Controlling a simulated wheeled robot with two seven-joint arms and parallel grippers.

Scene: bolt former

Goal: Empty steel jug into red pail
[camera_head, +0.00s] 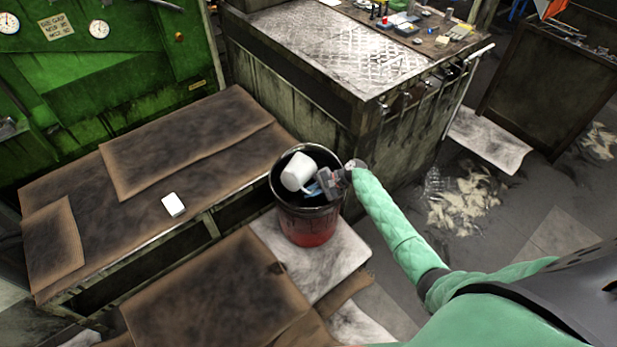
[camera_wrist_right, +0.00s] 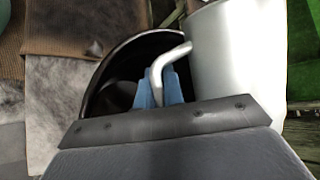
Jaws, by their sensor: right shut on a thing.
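The steel jug (camera_head: 297,171) is a pale metal cylinder with a side handle. It is tilted over the mouth of the red pail (camera_head: 308,232), which has a dark upper part and stands on a pale mat. My right gripper (camera_head: 327,183) is shut on the jug's handle, above the pail's right side. In the right wrist view the jug (camera_wrist_right: 227,62) fills the upper right, its handle sits between the blue fingertips (camera_wrist_right: 160,88), and the pail's dark rim (camera_wrist_right: 100,75) lies behind. What the jug or pail holds is hidden. My left gripper is out of view.
A low bench with brown, stained covers (camera_head: 185,150) stands left of the pail, with a small white block (camera_head: 173,204) on it. A metal-topped workbench (camera_head: 320,45) stands behind. Shavings (camera_head: 462,203) lie on the floor at right.

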